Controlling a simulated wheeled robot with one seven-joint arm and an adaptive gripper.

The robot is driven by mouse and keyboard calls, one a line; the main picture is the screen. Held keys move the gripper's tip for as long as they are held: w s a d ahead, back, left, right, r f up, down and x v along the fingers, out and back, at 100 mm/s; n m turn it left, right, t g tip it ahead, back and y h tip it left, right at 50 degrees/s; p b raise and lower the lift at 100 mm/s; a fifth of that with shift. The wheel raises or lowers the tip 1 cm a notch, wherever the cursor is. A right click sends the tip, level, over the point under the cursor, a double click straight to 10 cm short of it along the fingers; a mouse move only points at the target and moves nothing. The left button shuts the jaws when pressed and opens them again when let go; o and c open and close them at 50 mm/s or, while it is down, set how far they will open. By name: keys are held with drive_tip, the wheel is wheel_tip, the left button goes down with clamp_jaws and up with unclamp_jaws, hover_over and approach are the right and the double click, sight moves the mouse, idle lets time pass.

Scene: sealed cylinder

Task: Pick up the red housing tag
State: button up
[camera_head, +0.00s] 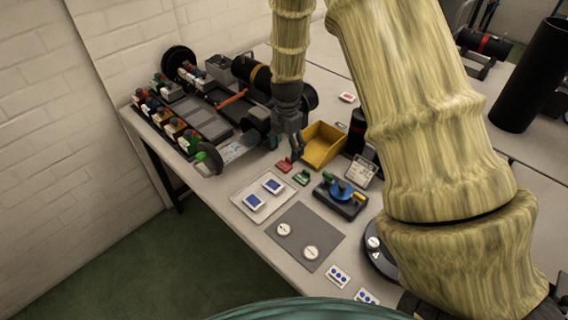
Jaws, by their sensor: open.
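A small red piece (284,164), which looks like the red housing tag, lies on the white table just left of the yellow bin. Its exact shape is too small to tell. My gripper (284,148) points down from above, just beyond the red piece in the picture. Its fingers are apart and I see nothing held between them. I cannot tell the height of the fingertips above the table. A similar small green piece (302,177) lies near the red one, to its lower right. A red and white card (347,97) lies farther back.
A yellow bin (323,146) stands right of my gripper. A black block with a blue knob (343,194) is nearer. A white tray (243,193) with blue cards and a grey mat (310,225) lie in front. A rack of coloured parts (168,121) stands left.

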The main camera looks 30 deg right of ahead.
sight(286, 164)
drive_tip(key=shift+s+a+f+p, duration=0.1)
drive_tip(key=shift+f+p, duration=0.35)
drive_tip(key=shift+f, duration=0.55)
drive_tip(key=shift+s+a+f+p, duration=0.1)
drive_tip(key=shift+f+p, duration=0.3)
drive_tip(key=shift+f, duration=1.5)
drive_tip(key=c, duration=0.9)
